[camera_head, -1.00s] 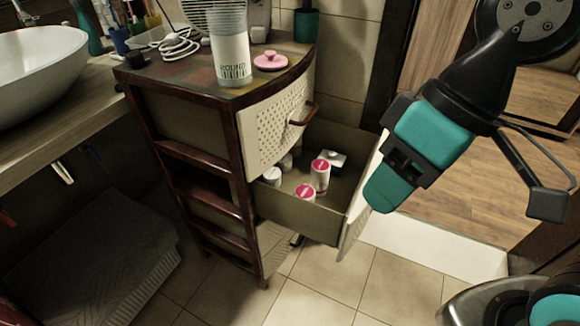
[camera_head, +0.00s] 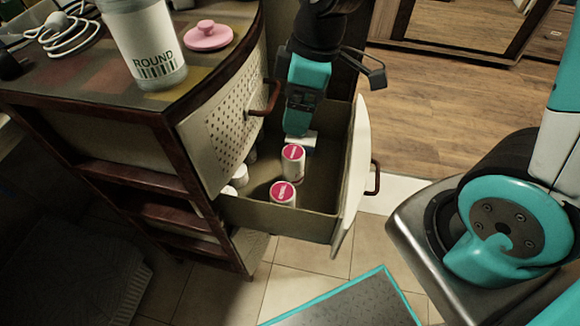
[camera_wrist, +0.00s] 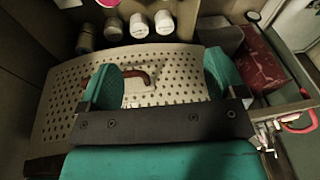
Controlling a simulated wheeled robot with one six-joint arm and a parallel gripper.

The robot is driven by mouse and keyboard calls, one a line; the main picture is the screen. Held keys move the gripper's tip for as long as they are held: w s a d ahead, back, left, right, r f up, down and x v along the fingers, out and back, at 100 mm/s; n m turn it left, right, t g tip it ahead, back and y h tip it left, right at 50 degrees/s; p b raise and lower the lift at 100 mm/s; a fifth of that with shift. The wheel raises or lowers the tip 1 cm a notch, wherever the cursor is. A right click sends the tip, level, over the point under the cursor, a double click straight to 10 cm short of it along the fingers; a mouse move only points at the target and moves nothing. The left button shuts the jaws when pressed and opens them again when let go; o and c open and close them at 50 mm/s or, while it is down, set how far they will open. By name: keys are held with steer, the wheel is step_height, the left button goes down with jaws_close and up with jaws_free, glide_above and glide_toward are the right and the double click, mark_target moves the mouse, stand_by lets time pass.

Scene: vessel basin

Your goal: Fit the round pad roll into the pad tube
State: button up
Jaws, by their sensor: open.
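The pad tube (camera_head: 148,45), a clear cylinder marked ROUND, stands upright on the cabinet top, and I see no lid on it. Two white rolls with red-pink tops stand in the open drawer, a rear one (camera_head: 292,163) and a front one (camera_head: 282,194). I cannot tell from their labels which is round. My gripper (camera_head: 297,132) points down over the back of the drawer, just behind the rear roll. In the wrist view, my teal fingers (camera_wrist: 163,75) are apart with nothing held between them, above a perforated drawer front. Several white cylinders (camera_wrist: 138,26) stand beyond them.
The open drawer (camera_head: 275,215) has a raised front panel with a handle at right. A closed perforated drawer (camera_head: 225,130) is above it. A pink knobbed lid (camera_head: 208,36) and a white cable (camera_head: 70,32) lie on the cabinet top. A white box (camera_head: 308,141) sits behind the rolls.

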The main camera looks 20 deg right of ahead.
mark_target(293, 160)
steer(key=w+d+f+n, duration=0.1)
steer(key=w+f+n, duration=0.1)
steer(key=f, duration=0.3)
steer(key=w+d+f+n+h+b, duration=0.1)
steer(key=w+d+f+n, duration=0.1)
steer(key=f, duration=0.4)
steer(key=w+d+f+n+h, duration=0.1)
steer(key=w+f+n, duration=0.1)
steer(key=f, duration=0.3)
steer(key=shift+w+d+f+n+b, duration=0.15)
steer(key=shift+d+n+b, duration=0.15)
steer(key=shift+n+b, duration=0.1)
steer(key=shift+w+a+f+n+y, duration=0.15)
steer(key=shift+a+n, duration=0.15)
steer(key=shift+n, duration=0.25)
steer(key=shift+w+a+f+n+y, duration=0.15)
steer(key=shift+a+n, duration=0.1)
steer(key=shift+n, duration=0.3)
steer(key=shift+w+a+f+n, duration=0.1)
steer(key=shift+a+f+n, duration=0.1)
steer(key=shift+n, duration=0.1)
steer(key=f, duration=0.4)
steer(key=f+b, duration=0.1)
steer(key=f, duration=0.2)
steer(key=shift+a+f, duration=0.1)
steer(key=shift+a, duration=0.25)
steer(key=c, duration=1)
